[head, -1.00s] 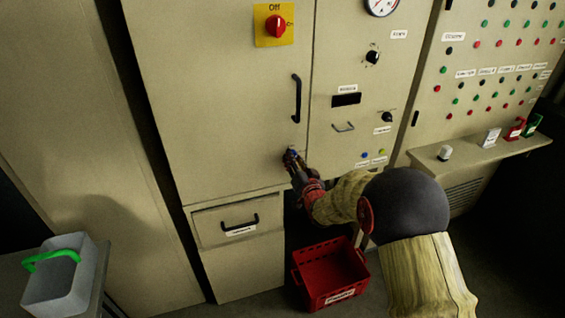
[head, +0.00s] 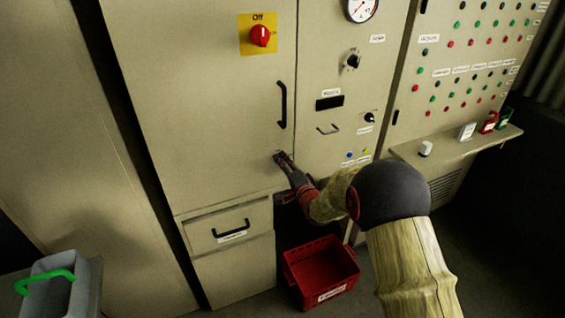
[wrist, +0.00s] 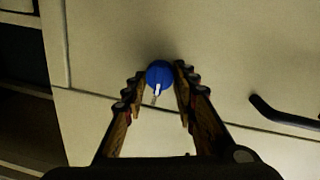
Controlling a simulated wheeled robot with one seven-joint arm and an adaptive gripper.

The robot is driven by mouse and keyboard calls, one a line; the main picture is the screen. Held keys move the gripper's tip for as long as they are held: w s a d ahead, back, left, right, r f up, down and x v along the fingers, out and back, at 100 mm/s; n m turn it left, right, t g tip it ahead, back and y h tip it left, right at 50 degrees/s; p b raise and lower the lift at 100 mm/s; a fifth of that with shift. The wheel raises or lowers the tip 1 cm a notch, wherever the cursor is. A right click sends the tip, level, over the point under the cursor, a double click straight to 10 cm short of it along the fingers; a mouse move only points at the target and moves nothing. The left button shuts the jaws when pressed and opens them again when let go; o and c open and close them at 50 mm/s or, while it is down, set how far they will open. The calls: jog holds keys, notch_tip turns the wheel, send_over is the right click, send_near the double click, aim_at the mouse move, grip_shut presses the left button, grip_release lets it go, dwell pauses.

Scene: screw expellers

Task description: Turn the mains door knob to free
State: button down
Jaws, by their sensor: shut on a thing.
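The mains door knob is a round blue knob (wrist: 158,75) with a white pointer mark, low on the tall beige cabinet door (head: 205,110). In the wrist view it sits between the two fingertips, and its white mark points toward the bottom of the picture, slightly left. My gripper (wrist: 160,80) is shut on the knob, one finger on each side. In the head view my gripper (head: 282,158) reaches the lower right of the door, below the black door handle (head: 282,104), and the knob is largely hidden.
A red rotary switch (head: 260,36) on a yellow plate is higher on the door. A drawer (head: 231,228) lies below. A red crate (head: 321,273) stands on the floor under my arm. A shelf (head: 455,151) with small items is at right.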

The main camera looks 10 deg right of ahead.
jog(key=shift+m, duration=0.4)
jog(key=c, duration=1.4)
grip_release()
jog(key=v, duration=1.2)
